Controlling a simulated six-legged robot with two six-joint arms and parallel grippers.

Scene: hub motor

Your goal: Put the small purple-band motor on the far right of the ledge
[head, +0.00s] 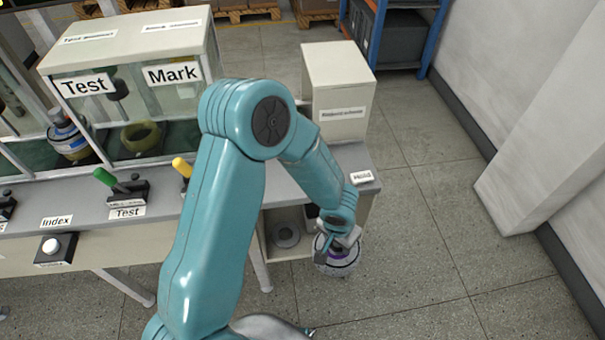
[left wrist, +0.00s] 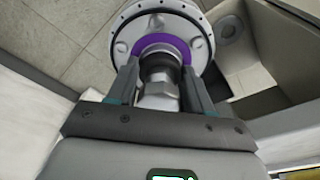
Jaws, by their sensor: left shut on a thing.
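The small motor with the purple band (head: 337,262) is held by my left gripper (head: 338,238), whose arm crosses the middle of the head view. In the left wrist view the motor's purple ring (left wrist: 160,46) and silver round flange (left wrist: 125,22) face the camera, and the two fingers (left wrist: 158,85) are closed on its shaft end. The motor hangs in front of an open bay (head: 272,252) under the bench's right end. A grey disc (head: 287,236) lies in that bay. I cannot tell which surface is the ledge. My right gripper is not in view.
The bench (head: 95,208) carries a glass test cabinet (head: 135,45), green (head: 113,182) and yellow (head: 182,167) levers and a white-button box (head: 52,247). A beige box (head: 338,85) stands at the bench's right end. Open floor (head: 440,220) lies to the right, before a white wall (head: 545,130).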

